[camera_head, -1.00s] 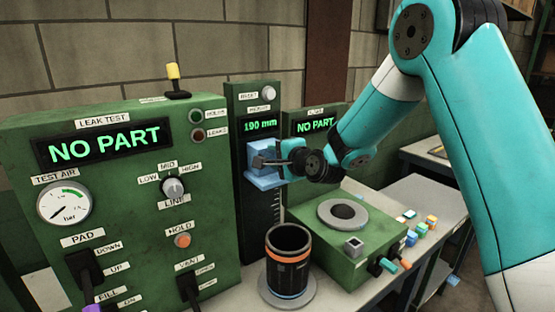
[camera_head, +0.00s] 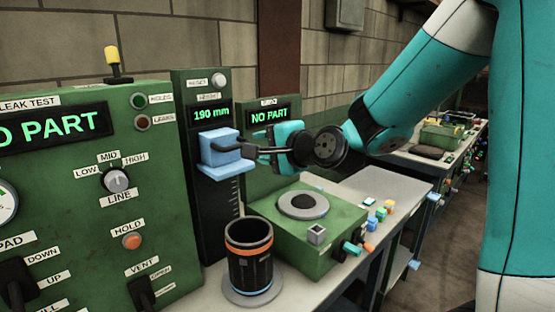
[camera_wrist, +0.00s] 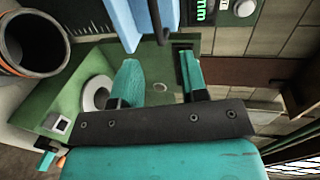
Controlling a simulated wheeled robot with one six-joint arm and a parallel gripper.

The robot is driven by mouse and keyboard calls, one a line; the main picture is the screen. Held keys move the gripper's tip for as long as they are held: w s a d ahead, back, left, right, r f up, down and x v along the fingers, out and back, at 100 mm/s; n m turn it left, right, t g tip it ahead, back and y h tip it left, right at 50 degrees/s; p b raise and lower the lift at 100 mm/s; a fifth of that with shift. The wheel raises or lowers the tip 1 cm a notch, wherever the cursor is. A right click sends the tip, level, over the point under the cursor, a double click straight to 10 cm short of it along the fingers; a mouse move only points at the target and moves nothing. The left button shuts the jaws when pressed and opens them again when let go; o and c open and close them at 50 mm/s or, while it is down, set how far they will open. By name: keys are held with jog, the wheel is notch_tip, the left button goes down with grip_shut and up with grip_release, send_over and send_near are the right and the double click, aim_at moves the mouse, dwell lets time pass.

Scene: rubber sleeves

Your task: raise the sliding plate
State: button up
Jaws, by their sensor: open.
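The sliding plate is a light blue block with a ledge (camera_head: 222,165) on the dark upright column. The column's display (camera_head: 212,114) reads 190 mm. A dark bar sticks out from the plate to the right, toward my gripper (camera_head: 268,146). In the wrist view the plate (camera_wrist: 125,22) is at the top, with a dark curved handle (camera_wrist: 157,22) beside it. My gripper's two teal fingers (camera_wrist: 160,80) are apart, with nothing between them. The handle's end lies just beyond the fingertips. Whether a finger touches it cannot be told.
A black cylinder with an orange band (camera_head: 249,262) stands on a round base below the plate. A green box with a round grey ring (camera_head: 302,206) is to its right. The green leak test panel (camera_head: 70,170) stands left. Small coloured blocks (camera_head: 376,216) lie on the bench.

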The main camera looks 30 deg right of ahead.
jog(key=shift+b+v, duration=0.4)
jog(key=shift+v, duration=1.5)
jog(key=s+a+f+n+g+y+b, duration=0.3)
jog(key=s+a+f+n+g, duration=0.6)
jog(key=s+a+n, duration=0.3)
jog(key=s+f+n+g+h, duration=0.1)
jog(key=s+f+n+g, duration=0.1)
jog(key=s+n, duration=0.3)
jog(key=s+a+f+n+g+h+b, duration=0.1)
jog(key=s+f+n+g, duration=0.1)
jog(key=s+n+g, duration=0.2)
jog(key=s+n, duration=0.1)
jog(key=s, duration=0.2)
jog(key=shift+a, duration=0.35)
